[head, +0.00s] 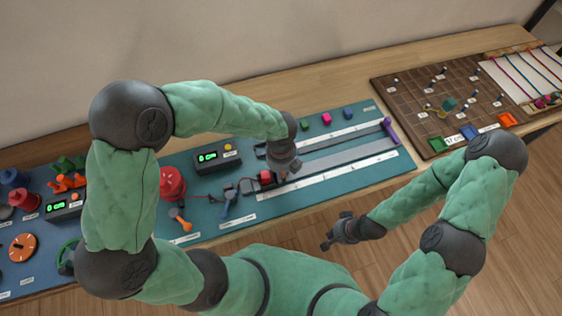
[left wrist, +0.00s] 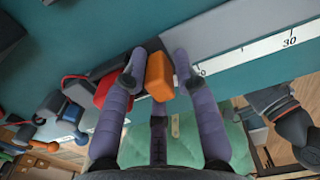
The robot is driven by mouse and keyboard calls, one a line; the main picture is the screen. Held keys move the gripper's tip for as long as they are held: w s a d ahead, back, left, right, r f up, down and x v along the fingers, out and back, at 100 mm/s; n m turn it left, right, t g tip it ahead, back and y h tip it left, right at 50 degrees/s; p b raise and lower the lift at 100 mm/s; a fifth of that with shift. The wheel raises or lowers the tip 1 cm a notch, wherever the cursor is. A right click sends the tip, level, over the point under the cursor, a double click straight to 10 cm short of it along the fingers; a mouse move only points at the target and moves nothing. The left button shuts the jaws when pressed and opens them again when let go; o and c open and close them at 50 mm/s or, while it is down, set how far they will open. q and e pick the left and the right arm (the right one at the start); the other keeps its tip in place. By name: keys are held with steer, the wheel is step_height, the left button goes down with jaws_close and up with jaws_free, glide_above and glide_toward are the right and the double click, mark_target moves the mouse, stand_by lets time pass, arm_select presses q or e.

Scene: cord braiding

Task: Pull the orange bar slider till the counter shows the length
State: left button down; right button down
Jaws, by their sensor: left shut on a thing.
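The orange bar slider (left wrist: 159,77) shows in the left wrist view as an orange block between my left gripper's two fingers (left wrist: 156,68), which are shut on it. It sits at the start of a grey track beside a white ruler (left wrist: 265,47), near the zero end. In the head view my left gripper (head: 286,172) is low over the track's left end and hides the slider. The counter (head: 207,157) on the teal board reads what looks like 0 cm.
A red block (head: 265,177) is just left of my left gripper. A purple block (head: 390,131) stands at the tracks' far right end. A red knob (head: 171,183) and levers are to the left. The grey track (head: 350,155) to the right looks clear.

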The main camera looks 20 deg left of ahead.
mark_target(352, 154)
arm_select(q)
steer(key=shift+w+d+p, duration=0.4)
steer(key=shift+w+d, duration=1.2)
steer(key=shift+d, duration=0.75)
steer(key=shift+w+d+p, duration=0.4)
steer(key=shift+w+d, duration=1.15)
steer(key=shift+d, duration=0.75)
steer(key=shift+w+d+p, duration=0.4)
steer(key=shift+w+d, duration=1.2)
steer(key=shift+d, duration=0.75)
steer(key=shift+w+d, duration=0.75)
steer(key=shift+d, duration=0.35)
steer(key=shift+w+d, duration=0.75)
steer(key=shift+d, duration=0.35)
steer(key=shift+w+d+p, duration=0.15)
steer(key=shift+w+d, duration=0.3)
steer(key=shift+d, duration=0.15)
steer(key=shift+w+d+p, duration=0.15)
steer(key=shift+w+d, duration=0.25)
steer(key=shift+d, duration=0.2)
steer(key=c, duration=1.1)
jaws_free()
step_height(352, 154, up, 7)
steer(key=p, duration=0.5)
steer(key=shift+s, duration=0.1)
